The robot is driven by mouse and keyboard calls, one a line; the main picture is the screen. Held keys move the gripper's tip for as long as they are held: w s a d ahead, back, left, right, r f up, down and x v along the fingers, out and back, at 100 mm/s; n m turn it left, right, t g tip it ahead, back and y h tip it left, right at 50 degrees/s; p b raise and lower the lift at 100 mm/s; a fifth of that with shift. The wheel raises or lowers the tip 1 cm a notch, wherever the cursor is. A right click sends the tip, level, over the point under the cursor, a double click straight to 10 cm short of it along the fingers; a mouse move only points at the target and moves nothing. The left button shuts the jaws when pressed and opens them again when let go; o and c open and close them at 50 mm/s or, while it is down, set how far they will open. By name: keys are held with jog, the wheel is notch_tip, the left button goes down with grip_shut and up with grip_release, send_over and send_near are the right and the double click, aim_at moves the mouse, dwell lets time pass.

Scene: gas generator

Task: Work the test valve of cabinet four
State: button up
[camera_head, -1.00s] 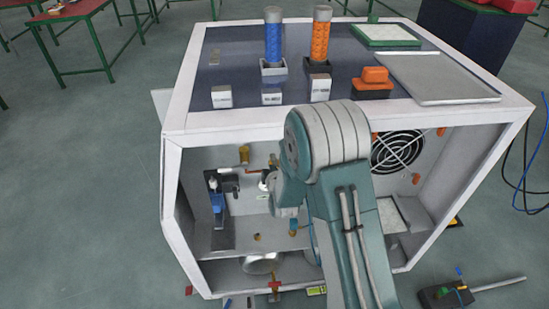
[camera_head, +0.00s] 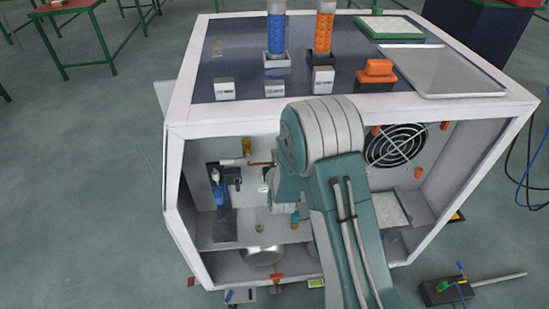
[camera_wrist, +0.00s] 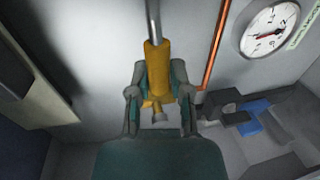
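The open-front white cabinet (camera_head: 340,115) stands ahead of me in the head view. My arm reaches into its middle, and my gripper is mostly hidden behind the arm there. In the wrist view, a brass-yellow valve body (camera_wrist: 157,68) hangs below a grey pipe, with a small lever-like piece (camera_wrist: 155,106) at its lower end. My gripper (camera_wrist: 158,82) has one finger on each side of the valve body. The fingers look apart and close beside it; firm contact does not show. No number four is readable.
A round gauge (camera_wrist: 269,29) and a copper pipe (camera_wrist: 213,45) are to the right of the valve. Dark and blue fittings (camera_wrist: 250,115) are lower right. A fan grille (camera_head: 396,146) sits on the cabinet's back wall. A tool box (camera_head: 447,290) lies on the floor.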

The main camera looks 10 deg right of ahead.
jog(key=o, duration=0.3)
jog(key=shift+a+f, duration=0.1)
jog(key=shift+f, duration=0.1)
jog(key=shift+a, duration=0.1)
jog(key=shift+r, duration=0.1)
jog(key=s, duration=0.4)
jog(key=s+r, duration=0.1)
jog(key=s, duration=0.2)
jog(key=s+r, duration=0.1)
jog(key=s, duration=0.3)
jog(key=shift+s, duration=0.3)
jog(key=shift+r, duration=0.1)
